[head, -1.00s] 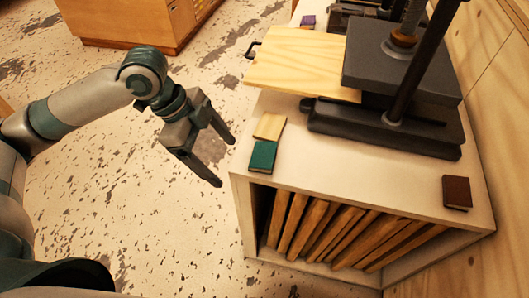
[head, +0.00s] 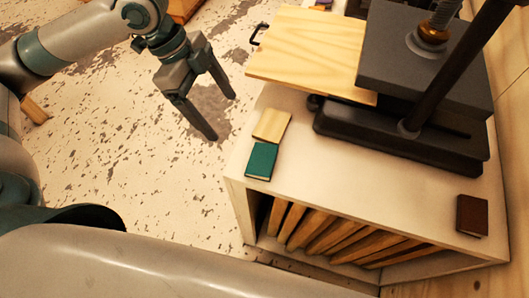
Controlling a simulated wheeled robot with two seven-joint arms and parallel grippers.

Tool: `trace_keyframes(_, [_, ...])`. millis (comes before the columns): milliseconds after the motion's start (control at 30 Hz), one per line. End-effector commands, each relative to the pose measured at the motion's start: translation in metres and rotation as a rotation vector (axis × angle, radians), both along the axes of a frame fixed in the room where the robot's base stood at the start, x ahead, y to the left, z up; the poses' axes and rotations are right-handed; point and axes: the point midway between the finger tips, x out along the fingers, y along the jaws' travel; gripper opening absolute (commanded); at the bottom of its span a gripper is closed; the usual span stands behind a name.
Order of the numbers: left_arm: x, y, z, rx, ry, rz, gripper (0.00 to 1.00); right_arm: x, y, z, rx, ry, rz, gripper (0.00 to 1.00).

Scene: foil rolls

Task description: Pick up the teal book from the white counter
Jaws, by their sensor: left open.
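The teal book (head: 261,160) lies flat on the white counter (head: 350,180), close to its left edge. A light wooden block or book (head: 271,125) lies just behind it, touching or nearly so. My left gripper (head: 224,118) is open and empty, to the left of the counter and of the teal book, over the floor. Its two fingers point down and right. My right gripper is not in view.
A dark press (head: 405,145) with a pale wooden board (head: 310,52) stands at the counter's back. A dark brown book (head: 472,215) lies at the right. Several wooden boards (head: 325,235) fill the shelf below. The counter's front middle is clear.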

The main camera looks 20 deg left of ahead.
Motion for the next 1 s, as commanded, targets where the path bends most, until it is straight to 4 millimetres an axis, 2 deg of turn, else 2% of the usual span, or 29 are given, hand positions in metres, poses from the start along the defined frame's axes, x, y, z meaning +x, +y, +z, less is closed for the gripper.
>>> trace_keyframes(267, [0.0, 0.0, -0.001, 0.0, 0.0, 0.0, 0.81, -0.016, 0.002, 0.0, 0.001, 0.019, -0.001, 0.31])
trace_keyframes(467, [0.0, -0.005, -0.012, 0.0, 0.003, 0.0, 0.81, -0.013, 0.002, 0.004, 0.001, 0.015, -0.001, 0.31])
trace_keyframes(633, [-0.001, -0.015, -0.035, 0.0, 0.005, -0.001, 0.81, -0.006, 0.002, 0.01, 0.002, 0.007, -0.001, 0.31])
trace_keyframes(1000, [0.0, -0.04, -0.094, -0.001, 0.004, 0.0, 0.81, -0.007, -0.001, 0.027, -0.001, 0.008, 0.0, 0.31])
